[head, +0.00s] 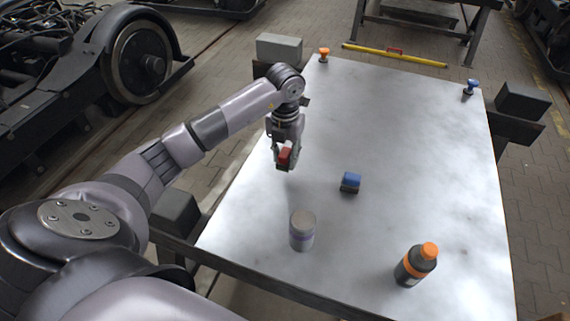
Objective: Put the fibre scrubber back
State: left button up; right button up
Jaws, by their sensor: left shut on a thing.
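My left gripper (285,163) is shut on a small red block (286,154), which may be the fibre scrubber. It points down over the left middle part of the metal table plate (395,140). The fingers hide part of the block, and I cannot tell whether it touches the plate. A blue block with a dark underside (350,182) lies on the plate to the right of the gripper, apart from it. My right gripper is not in view.
A grey can (302,230) stands near the front edge, and a dark bottle with an orange cap (416,264) stands front right. An orange-topped knob (323,55) and a blue-topped one (470,88) are at the far corners.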

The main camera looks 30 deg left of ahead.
aim_at(285, 166)
pick_arm(q)
notch_tip(285, 166, down, 4)
jog(key=shift+r, duration=0.2)
jog(key=shift+f, duration=0.3)
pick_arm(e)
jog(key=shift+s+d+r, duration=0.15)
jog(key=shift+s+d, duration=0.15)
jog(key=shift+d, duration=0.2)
pick_arm(q)
jog(key=shift+f, duration=0.2)
jog(key=o, duration=1)
jog(key=shift+o, duration=0.2)
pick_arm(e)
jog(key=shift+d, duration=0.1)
pick_arm(q)
jog(key=shift+r, duration=0.1)
